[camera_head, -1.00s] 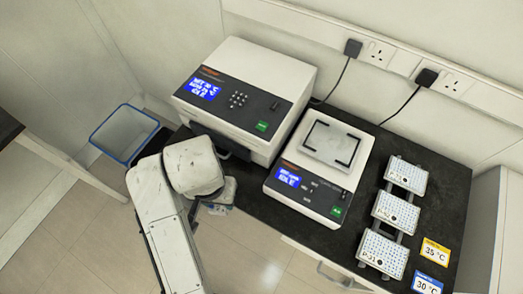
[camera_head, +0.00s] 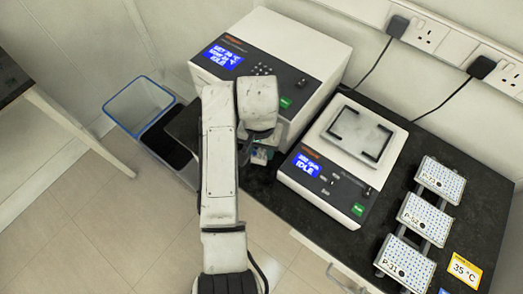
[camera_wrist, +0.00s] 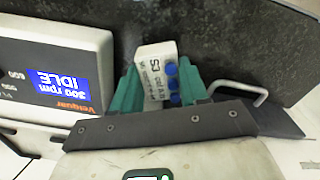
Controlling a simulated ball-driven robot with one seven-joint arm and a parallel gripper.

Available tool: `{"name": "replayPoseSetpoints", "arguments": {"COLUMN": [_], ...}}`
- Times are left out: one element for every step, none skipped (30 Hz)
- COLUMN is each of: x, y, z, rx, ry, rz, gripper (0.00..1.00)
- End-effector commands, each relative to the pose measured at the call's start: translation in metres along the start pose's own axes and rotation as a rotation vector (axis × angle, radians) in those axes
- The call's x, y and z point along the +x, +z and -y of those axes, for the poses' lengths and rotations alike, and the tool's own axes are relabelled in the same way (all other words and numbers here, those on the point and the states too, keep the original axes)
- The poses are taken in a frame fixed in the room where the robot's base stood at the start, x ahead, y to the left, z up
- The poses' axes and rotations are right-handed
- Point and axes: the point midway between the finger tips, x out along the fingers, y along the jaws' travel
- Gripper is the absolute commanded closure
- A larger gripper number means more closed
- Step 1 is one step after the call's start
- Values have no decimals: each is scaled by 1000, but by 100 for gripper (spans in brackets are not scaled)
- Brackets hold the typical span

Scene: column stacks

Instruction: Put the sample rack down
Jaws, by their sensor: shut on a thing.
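The sample rack (camera_wrist: 153,72) is a small white block with printed text and several blue caps along one side. In the wrist view it sits between the green fingers of my gripper (camera_wrist: 158,88), which is shut on it. In the head view my gripper (camera_head: 260,156) is low beside the front of the two machines, at the edge of the dark worktop (camera_head: 255,185). My arm hides most of it and the rack there. I cannot tell whether the rack touches the worktop.
A shaker (camera_head: 325,185) with an IDLE display and a bracketed top stands to the right. A larger white machine (camera_head: 285,55) stands behind. Three plates of tubes (camera_head: 424,215) stand further right. A blue-rimmed bin (camera_head: 140,103) is at the left. A metal handle (camera_wrist: 245,90) shows near my gripper.

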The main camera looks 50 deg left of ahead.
Motion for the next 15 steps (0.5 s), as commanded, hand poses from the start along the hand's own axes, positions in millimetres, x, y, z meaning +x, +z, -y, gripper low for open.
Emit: {"name": "replayPoseSetpoints", "arguments": {"x": [2, 4, 7, 11, 16, 21, 25, 28, 32, 34, 35, 35, 35, 35, 35], "y": [-2, -3, -5, -4, -4, -3, -3, -4, -4, -4, -4, -4, -4, -4, -4], "z": [-1, -1, -2, -2, -1, -1, -1, -1, -1, -1, -1, -1, -1, -1, -1], "rx": [1, 1, 1, 0, -1, -1, -1, 0, 0, 0, 0, 0, 0, 0, 0], "ry": [0, 0, 0, 1, 1, 1, 1, 0, 0, 0, 0, -1, -1, -1, -1], "rz": [0, 1, 1, 3, 4, 3, 3, 2, 2, 1, 0, -1, -1, -1, -1], "gripper": [87, 87, 87, 87, 87, 87, 87, 87, 87, 87, 87, 87, 87, 87, 87]}}
